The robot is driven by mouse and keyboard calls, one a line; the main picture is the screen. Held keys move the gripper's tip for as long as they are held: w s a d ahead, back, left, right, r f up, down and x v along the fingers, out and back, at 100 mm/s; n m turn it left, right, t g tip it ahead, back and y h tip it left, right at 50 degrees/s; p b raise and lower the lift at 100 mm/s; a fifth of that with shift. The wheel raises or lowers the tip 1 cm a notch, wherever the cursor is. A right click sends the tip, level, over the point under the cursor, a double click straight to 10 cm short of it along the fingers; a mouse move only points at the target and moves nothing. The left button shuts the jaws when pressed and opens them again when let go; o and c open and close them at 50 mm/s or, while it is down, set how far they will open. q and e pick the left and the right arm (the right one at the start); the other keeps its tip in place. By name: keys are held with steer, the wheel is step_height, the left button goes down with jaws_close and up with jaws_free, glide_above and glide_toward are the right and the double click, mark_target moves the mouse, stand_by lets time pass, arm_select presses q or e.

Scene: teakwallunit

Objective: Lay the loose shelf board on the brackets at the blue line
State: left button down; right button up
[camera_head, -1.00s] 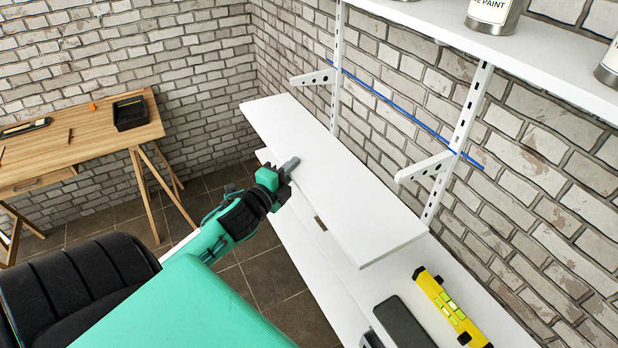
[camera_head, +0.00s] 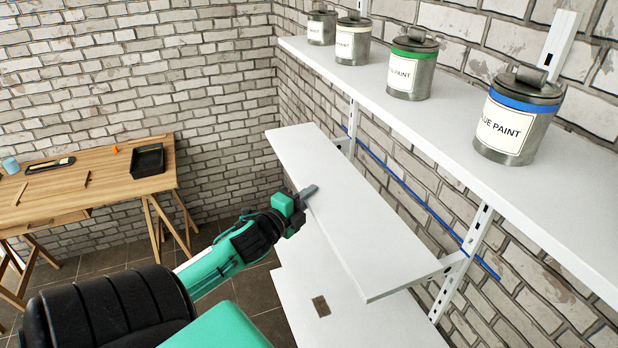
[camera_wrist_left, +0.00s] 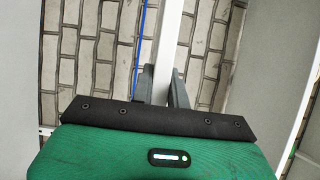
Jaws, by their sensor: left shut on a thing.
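The loose white shelf board (camera_head: 330,200) is held roughly level in front of the wall, below the upper shelf. My left gripper (camera_head: 308,192) is shut on its front edge; in the left wrist view its fingers (camera_wrist_left: 161,88) pinch the board (camera_wrist_left: 171,45), seen edge-on. The blue line (camera_head: 405,188) runs along the brick wall behind the board. The near bracket (camera_head: 454,259) shows just beyond the board's near back corner. The far bracket (camera_head: 342,142) is partly hidden by the board. I cannot tell whether the board touches either bracket. My right gripper is not in view.
The upper shelf (camera_head: 455,130) carries several paint cans, including a blue-banded can (camera_head: 518,118) at its near end. A white lower surface (camera_head: 365,325) lies beneath the board. A wooden workbench (camera_head: 100,185) stands at the left, with open floor between.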

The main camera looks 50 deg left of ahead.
mark_target(349, 184)
arm_select(q)
steer(key=shift+w+r, duration=0.1)
steer(key=shift+s+r, duration=0.2)
steer(key=shift+s, duration=0.15)
steer(key=shift+w, duration=0.15)
steer(key=shift+w+d+p, duration=0.15)
steer(key=shift+w+d, duration=0.55)
steer(key=shift+w, duration=0.95)
steer(key=shift+w+d+p, duration=0.15)
steer(key=shift+w+d, duration=0.55)
steer(key=shift+w, duration=0.95)
steer(key=shift+w+d+p, duration=0.15)
steer(key=shift+w+d, duration=0.55)
steer(key=shift+w, duration=0.95)
steer(key=shift+w+d+f, duration=0.1)
steer(key=shift+w, duration=0.2)
steer(key=shift+f+b, duration=1.4)
steer(key=shift+f, duration=0.65)
steer(key=shift+s+f, duration=0.1)
steer(key=shift+f, duration=0.3)
